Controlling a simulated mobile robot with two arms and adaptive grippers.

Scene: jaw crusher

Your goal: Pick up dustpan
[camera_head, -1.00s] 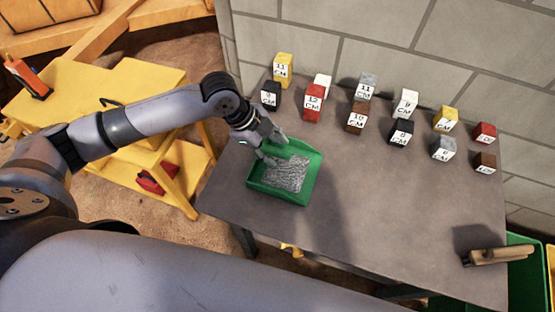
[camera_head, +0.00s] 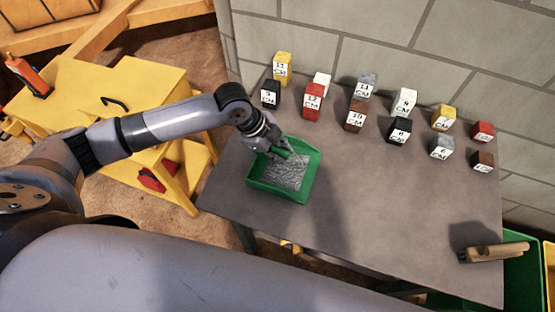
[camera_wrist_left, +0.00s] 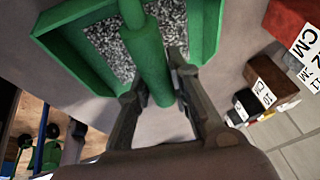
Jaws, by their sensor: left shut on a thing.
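The green dustpan (camera_head: 312,170) lies on the grey table near its left end, with grey gravel (camera_head: 284,173) in its pan. My left gripper (camera_head: 280,152) is at the dustpan's handle, at the far side of the pan. In the left wrist view the two fingers stand on either side of the green handle (camera_wrist_left: 152,75), and my left gripper (camera_wrist_left: 155,92) is shut on it. The dustpan appears to rest on the table. My right gripper is not in view.
Several labelled cubes, among them a red one (camera_head: 313,101), stand along the wall behind the dustpan. A wooden-handled tool (camera_head: 492,252) lies at the table's right front corner. A green bin (camera_head: 525,280) stands beyond that edge. A yellow cart (camera_head: 130,85) stands at left.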

